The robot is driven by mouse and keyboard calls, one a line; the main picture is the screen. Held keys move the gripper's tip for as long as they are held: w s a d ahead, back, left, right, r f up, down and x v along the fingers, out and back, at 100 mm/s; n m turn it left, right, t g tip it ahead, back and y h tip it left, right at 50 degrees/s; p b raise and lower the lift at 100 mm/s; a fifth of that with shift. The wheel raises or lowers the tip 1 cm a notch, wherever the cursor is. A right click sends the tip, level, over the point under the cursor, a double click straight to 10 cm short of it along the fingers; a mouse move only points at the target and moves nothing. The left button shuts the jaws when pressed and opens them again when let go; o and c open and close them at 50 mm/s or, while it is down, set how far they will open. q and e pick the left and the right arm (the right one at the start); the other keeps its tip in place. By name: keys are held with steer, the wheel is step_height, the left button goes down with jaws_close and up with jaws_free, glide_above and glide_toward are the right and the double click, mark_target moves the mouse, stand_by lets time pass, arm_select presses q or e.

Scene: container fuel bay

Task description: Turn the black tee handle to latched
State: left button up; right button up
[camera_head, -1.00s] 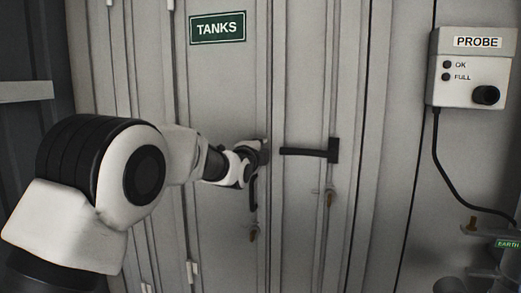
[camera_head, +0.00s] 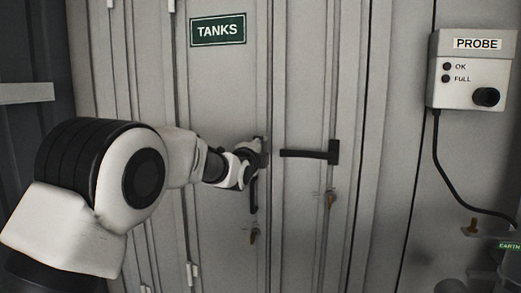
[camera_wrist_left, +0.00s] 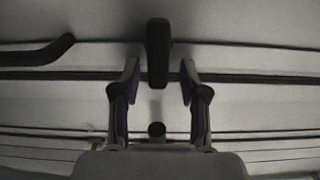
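My left gripper (camera_head: 256,158) is at the left door leaf, beside a black fitting at the leaf's edge. In the left wrist view, its fingers (camera_wrist_left: 159,72) stand apart on both sides of a black bar (camera_wrist_left: 157,50), with a gap on each side. A black curved bar (camera_head: 253,195) hangs down just below the gripper; a similar curved bar (camera_wrist_left: 45,52) shows at left in the wrist view. A second black handle (camera_head: 310,153) lies level on the right leaf, clear of the gripper. The gripper hides part of the left fitting. My right gripper is not in view.
The grey doors (camera_head: 222,100) carry a green TANKS sign (camera_head: 217,30). Brass-coloured pieces (camera_head: 330,199) hang below both handles. At right, a PROBE box (camera_head: 468,75) has a black cable (camera_head: 437,160) running down towards a green EARTH label (camera_head: 509,246).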

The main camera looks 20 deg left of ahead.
arm_select(q)
steer(key=shift+s, duration=0.1)
steer(key=s, duration=1.1)
steer(key=shift+s+a, duration=0.2)
steer(key=shift+s, duration=0.2)
